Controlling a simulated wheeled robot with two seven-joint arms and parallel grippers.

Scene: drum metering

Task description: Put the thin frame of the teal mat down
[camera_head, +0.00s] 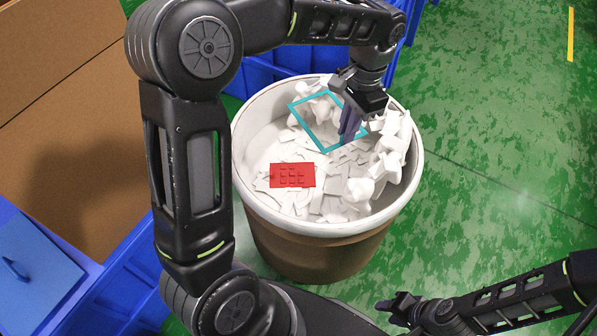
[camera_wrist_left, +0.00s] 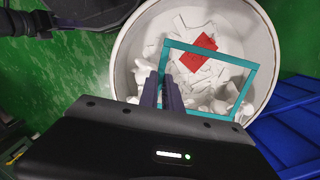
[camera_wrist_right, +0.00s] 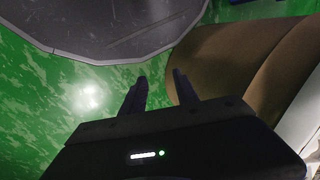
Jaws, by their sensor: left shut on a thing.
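The teal frame (camera_head: 301,115) is a thin open rectangle above the contents of the round drum (camera_head: 240,165). My left gripper (camera_head: 350,130) is shut on one side of the frame and holds it over the drum. The left wrist view also shows the frame (camera_wrist_left: 252,80), with the fingers (camera_wrist_left: 163,85) at its edge. Whether the frame touches the white pieces below, I cannot tell. My right gripper (camera_head: 398,306) is outside the drum at the lower right. In the right wrist view its fingers (camera_wrist_right: 155,88) stand apart with nothing between them.
The drum holds white scraps and lumps (camera_head: 385,165) and a red studded plate (camera_head: 293,175). Blue bins (camera_head: 255,72) stand behind the drum, and a blue lidded bin (camera_head: 35,265) and brown cartons (camera_head: 60,110) are at the left. The green floor (camera_head: 490,130) at the right is clear.

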